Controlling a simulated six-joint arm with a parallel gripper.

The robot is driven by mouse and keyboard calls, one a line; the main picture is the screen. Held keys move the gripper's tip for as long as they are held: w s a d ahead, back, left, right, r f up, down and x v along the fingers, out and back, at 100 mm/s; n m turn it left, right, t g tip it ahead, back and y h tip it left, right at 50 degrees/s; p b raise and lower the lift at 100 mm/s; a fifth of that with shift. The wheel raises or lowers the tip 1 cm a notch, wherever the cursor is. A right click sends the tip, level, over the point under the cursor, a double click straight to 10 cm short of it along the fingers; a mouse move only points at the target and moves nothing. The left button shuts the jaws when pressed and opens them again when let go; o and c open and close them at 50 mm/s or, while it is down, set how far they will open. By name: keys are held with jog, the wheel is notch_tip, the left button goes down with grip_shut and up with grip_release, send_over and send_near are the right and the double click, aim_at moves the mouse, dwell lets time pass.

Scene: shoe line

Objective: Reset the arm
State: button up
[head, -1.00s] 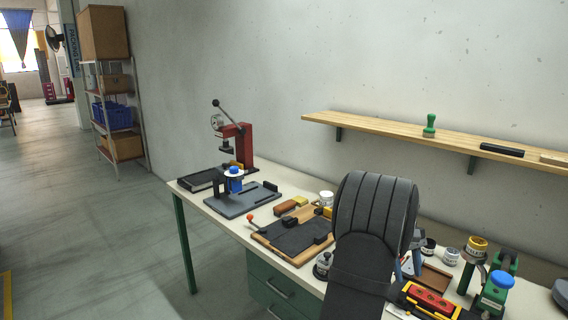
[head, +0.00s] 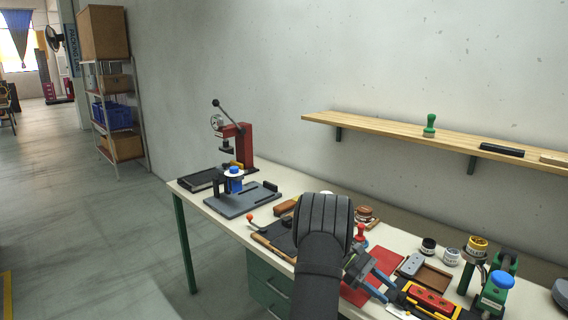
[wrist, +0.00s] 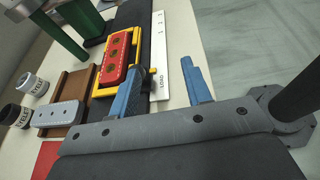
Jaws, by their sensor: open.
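My gripper (head: 379,285) is on the right of the bench in the head view, beyond my dark arm link. In the wrist view its two blue fingers (wrist: 160,92) stand apart with nothing held between them. The left finger appears close to a yellow-framed fixture (wrist: 133,62) that holds a red block with dark holes (wrist: 116,59). I cannot tell whether finger and fixture touch. My arm hides part of the bench middle in the head view.
The bench (head: 330,188) also carries a red lever press (head: 240,145), a grey fixture plate (head: 243,202), a brown tray (head: 432,279), eyelet pots (head: 450,257) and a green stand with a blue knob (head: 497,290). A wooden shelf (head: 400,130) hangs on the wall. Open floor lies left.

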jog(key=shift+w+a+f+n+h, duration=0.3)
jog(key=shift+a+n+h, duration=0.15)
jog(key=shift+h, duration=0.25)
